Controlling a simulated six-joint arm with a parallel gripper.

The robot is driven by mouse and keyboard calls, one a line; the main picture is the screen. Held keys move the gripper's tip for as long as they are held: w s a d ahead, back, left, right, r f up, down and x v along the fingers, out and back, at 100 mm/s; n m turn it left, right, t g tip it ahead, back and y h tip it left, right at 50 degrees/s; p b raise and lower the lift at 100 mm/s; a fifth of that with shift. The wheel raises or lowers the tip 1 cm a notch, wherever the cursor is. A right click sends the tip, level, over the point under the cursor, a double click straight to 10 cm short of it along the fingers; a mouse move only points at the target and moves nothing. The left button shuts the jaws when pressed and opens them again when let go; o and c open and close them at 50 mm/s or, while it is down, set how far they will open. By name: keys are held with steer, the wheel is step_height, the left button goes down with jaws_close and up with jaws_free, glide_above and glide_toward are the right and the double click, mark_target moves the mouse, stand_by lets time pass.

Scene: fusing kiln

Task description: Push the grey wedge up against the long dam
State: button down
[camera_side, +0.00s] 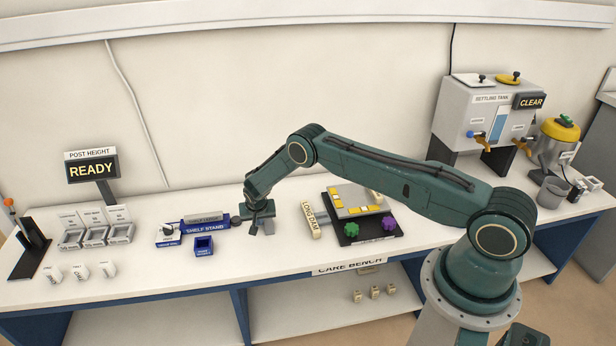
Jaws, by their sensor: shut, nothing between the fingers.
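The long dam (313,221) is a cream bar with its name on it. It lies on the white bench along the left side of the dark tray. My gripper (257,228) is shut, low over the bench to the left of the long dam, with a clear gap between them. A small grey shape (269,227) at the right side of my fingertips looks like the grey wedge. It is small and partly hidden by my gripper, so I cannot tell whether they touch.
The dark tray (349,240) carries a pale plate with yellow pieces, a green knob and a purple knob. The bench front (190,275) is clear. My arm passes above the tray.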

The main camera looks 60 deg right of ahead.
mark_target(279, 222)
steer(key=shift+s+d, duration=2.4)
stand_by(5.6)
